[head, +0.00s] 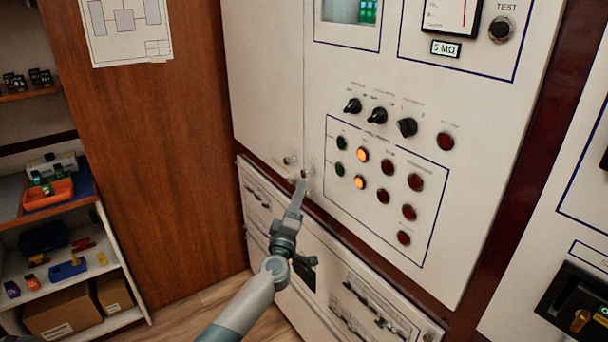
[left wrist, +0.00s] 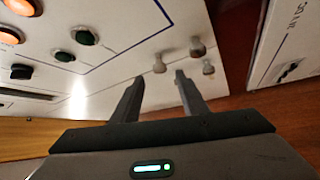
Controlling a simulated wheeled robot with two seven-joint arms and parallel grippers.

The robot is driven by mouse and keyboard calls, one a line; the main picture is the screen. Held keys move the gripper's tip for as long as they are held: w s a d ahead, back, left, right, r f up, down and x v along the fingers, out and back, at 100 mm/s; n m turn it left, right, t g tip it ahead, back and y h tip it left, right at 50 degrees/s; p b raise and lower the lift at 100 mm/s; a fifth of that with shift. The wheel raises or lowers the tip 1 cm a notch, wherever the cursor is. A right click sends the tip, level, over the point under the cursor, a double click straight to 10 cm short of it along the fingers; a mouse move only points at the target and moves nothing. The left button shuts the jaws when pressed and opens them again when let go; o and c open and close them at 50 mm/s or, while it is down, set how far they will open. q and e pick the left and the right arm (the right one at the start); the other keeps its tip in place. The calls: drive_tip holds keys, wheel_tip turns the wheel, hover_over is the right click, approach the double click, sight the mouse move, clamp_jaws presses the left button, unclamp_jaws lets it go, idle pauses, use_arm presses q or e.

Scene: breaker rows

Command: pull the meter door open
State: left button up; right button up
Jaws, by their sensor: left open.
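The meter door (head: 465,220) is the off-white panel with lamps, rotary switches and a meter. It looks closed, flush with the plain door (head: 265,75) at its left. A small pale knob (head: 305,173) sits near its lower left corner. My left gripper (head: 301,187) is open, its fingertips at this knob in the head view. In the left wrist view, the open fingers (left wrist: 158,77) point at a knob (left wrist: 159,66), which shows between and just beyond the tips. I cannot tell whether they touch it. My right gripper is not in view.
Another knob (head: 290,160) is close by on the plain door. Below is a lower panel (head: 335,285) with rows of breakers. A shelf with an orange bin (head: 48,193) and boxes stands at the far left. A wooden panel (head: 150,170) is between them.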

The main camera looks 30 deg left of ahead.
sight(303, 176)
use_arm(q)
drive_tip(key=x, duration=0.4)
drive_tip(key=shift+w+a+r, duration=0.15)
drive_tip(key=shift+w+r, duration=0.05)
drive_tip(key=shift+w, duration=0.15)
drive_tip(key=shift+x, duration=1.65)
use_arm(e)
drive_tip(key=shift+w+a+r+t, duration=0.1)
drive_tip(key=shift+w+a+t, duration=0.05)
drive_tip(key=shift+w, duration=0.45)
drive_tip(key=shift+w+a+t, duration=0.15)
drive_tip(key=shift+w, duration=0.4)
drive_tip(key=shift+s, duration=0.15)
use_arm(q)
clamp_jaws()
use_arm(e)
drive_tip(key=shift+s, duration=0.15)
